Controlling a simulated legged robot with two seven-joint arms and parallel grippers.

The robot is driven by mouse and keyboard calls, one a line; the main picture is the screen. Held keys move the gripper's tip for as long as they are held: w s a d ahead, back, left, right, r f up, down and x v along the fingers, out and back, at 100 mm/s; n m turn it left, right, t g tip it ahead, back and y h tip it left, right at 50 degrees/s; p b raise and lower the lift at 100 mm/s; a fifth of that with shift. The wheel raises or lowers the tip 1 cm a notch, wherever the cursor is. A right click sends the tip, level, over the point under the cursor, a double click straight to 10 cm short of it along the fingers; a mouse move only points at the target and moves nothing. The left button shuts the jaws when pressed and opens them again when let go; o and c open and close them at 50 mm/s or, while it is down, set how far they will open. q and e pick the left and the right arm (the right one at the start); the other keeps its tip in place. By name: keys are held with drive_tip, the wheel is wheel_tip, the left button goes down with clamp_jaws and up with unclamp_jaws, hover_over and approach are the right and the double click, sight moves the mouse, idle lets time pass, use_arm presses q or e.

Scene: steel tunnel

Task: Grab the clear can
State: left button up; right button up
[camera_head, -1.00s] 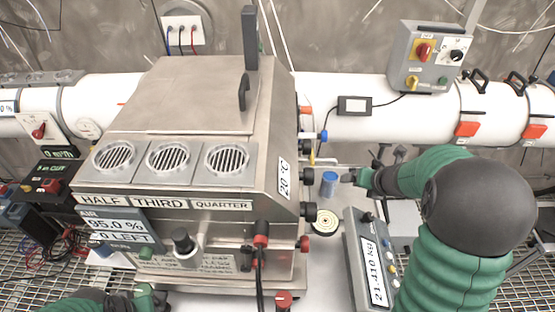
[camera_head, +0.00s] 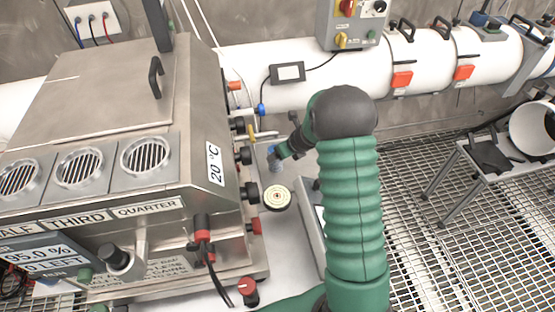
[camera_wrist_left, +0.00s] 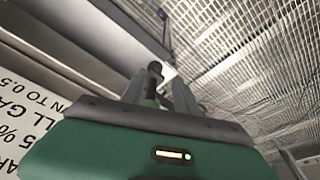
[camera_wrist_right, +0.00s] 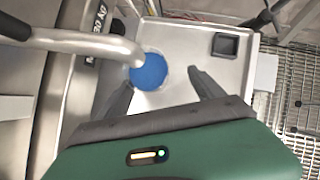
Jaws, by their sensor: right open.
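A small can with a blue top (camera_head: 276,153) stands on the bench right of the steel box, partly hidden by my right gripper (camera_head: 289,151). In the right wrist view the round blue top (camera_wrist_right: 149,71) lies close to the left finger, between the open fingertips (camera_wrist_right: 162,84). I cannot tell whether the finger touches it. No can looks plainly clear. My left gripper (camera_wrist_left: 160,88) shows in its wrist view with its fingers a little apart and a dark knob (camera_wrist_left: 154,69) between or beyond them. Whether it grips the knob is unclear.
The steel box (camera_head: 110,100) with knobs along its side stands left of the can. A bent metal rod (camera_wrist_right: 85,42) crosses close beside the blue top. A round cream disc (camera_head: 277,197) lies nearer. A white pipe (camera_head: 300,72) runs behind. Grating floor lies right.

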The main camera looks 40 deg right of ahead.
drive_tip(key=shift+w+a+f, duration=0.15)
drive_tip(key=shift+w+f, duration=0.25)
drive_tip(key=shift+f, duration=0.15)
drive_tip(key=shift+w+a+f, duration=0.15)
drive_tip(key=shift+w+f, duration=0.25)
drive_tip(key=shift+f, duration=0.15)
drive_tip(key=shift+w+a, duration=0.2)
drive_tip(key=shift+a, duration=0.05)
drive_tip(key=shift+a+r, duration=0.1)
drive_tip(key=shift+a, duration=0.25)
drive_tip(key=shift+c, duration=1.7)
drive_tip(key=shift+s+d, duration=0.15)
drive_tip(key=shift+d, duration=0.35)
drive_tip(key=c, duration=0.7)
drive_tip(key=shift+c, duration=1.2)
drive_tip(key=shift+a, duration=0.15)
clamp_jaws()
use_arm(q)
drive_tip(key=shift+a+f, duration=0.25)
drive_tip(key=shift+a, duration=0.4)
use_arm(e)
drive_tip(key=shift+a, duration=0.1)
